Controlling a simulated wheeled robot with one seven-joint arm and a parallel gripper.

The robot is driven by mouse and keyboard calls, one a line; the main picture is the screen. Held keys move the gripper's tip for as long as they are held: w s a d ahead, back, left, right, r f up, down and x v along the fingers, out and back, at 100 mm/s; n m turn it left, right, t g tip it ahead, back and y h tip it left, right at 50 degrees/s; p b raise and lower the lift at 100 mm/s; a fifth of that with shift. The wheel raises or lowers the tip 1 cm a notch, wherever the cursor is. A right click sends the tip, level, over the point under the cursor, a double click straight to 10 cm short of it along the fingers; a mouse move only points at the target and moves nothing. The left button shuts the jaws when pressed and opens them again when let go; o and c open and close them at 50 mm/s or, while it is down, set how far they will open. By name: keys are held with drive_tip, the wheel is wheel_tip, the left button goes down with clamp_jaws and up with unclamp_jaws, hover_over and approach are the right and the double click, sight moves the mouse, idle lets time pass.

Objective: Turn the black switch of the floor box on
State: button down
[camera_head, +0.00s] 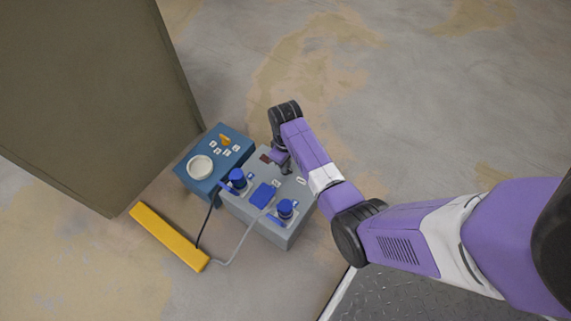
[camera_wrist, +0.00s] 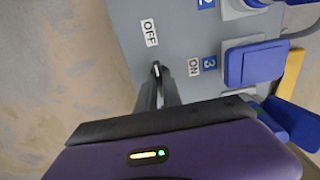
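The grey floor box (camera_head: 262,222) stands on the floor left of my arm in the head view, with blue plugs and a blue cover on top. In the wrist view its grey face (camera_wrist: 125,25) carries an OFF label (camera_wrist: 149,32) and an ON label (camera_wrist: 194,67). My gripper (camera_wrist: 157,70) points at the face between these labels, its dark fingers drawn together at the tips. I cannot make out the black switch; the fingertips cover the spot between the labels.
A blue box (camera_head: 205,182) with a white round socket stands against the grey box's left side. A yellow bar (camera_head: 168,237) with cables lies in front. A large olive cabinet (camera_head: 90,90) stands at the left. The floor behind is clear.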

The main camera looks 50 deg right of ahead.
drive_tip(key=shift+r+m+p, duration=0.1)
drive_tip(key=shift+m+p, duration=0.2)
drive_tip(key=shift+p, duration=0.1)
drive_tip(key=m+p, duration=0.2)
drive_tip(key=p, duration=0.1)
drive_tip(key=shift+r+m, duration=0.15)
drive_tip(key=shift+m, duration=0.15)
drive_tip(key=m+p, duration=0.3)
drive_tip(key=m, duration=0.2)
drive_tip(key=shift+p, duration=0.35)
drive_tip(key=m, duration=0.2)
drive_tip(key=m+p, duration=0.1)
drive_tip(key=m, duration=0.1)
drive_tip(key=shift+f+m+p, duration=0.2)
drive_tip(key=shift+m+p, duration=0.1)
drive_tip(key=shift+m, duration=0.1)
drive_tip(key=m+p, duration=0.1)
drive_tip(key=m, duration=0.3)
drive_tip(key=shift+m, duration=0.4)
drive_tip(key=shift+f, duration=0.1)
drive_tip(key=c, duration=1.5)
unclamp_jaws()
